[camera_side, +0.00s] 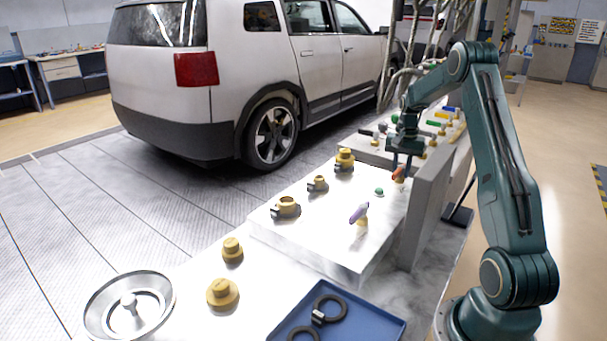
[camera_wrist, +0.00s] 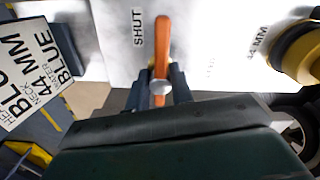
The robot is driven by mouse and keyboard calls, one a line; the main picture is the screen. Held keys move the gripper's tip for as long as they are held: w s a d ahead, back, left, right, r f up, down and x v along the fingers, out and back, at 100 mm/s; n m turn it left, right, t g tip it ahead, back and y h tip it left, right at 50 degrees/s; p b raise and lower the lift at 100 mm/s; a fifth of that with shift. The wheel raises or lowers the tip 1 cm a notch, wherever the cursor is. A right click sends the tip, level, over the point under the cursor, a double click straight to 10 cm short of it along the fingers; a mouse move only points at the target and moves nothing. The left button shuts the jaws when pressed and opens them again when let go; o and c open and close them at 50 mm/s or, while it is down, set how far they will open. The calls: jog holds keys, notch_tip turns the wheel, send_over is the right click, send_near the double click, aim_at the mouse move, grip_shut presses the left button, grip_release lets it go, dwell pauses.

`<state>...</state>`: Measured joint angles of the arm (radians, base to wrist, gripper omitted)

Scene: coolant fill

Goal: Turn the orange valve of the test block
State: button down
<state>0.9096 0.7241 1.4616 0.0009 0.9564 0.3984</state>
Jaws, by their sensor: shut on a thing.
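The orange valve handle (camera_wrist: 162,48) shows in the wrist view as a long lever pointing up the picture. The word SHUT is printed to its left, and a fainter label lies to its right. My gripper (camera_wrist: 162,88) has its two dark fingers on either side of the lever's near end, by a round grey pivot. In the side view the orange valve (camera_side: 399,173) stands at the back right of the white test block (camera_side: 330,225), with my gripper (camera_side: 404,160) just over it. The fingers partly hide the valve there.
A purple-handled valve (camera_side: 359,213), a green knob (camera_side: 379,191) and several brass necks (camera_side: 286,207) stand on the block. A grey upright panel (camera_side: 428,205) runs along its right side. A blue tray (camera_side: 350,318) with black rings and a round metal dish (camera_side: 129,304) lie nearer.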

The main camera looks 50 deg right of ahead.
jog(key=shift+m, duration=0.4)
jog(key=m, duration=0.7)
jog(key=shift+m, duration=0.4)
jog(key=m, duration=0.4)
jog(key=shift+m, duration=0.3)
jog(key=m, duration=0.4)
jog(key=shift+d+r, duration=0.1)
jog(key=c, duration=1.2)
grip_release()
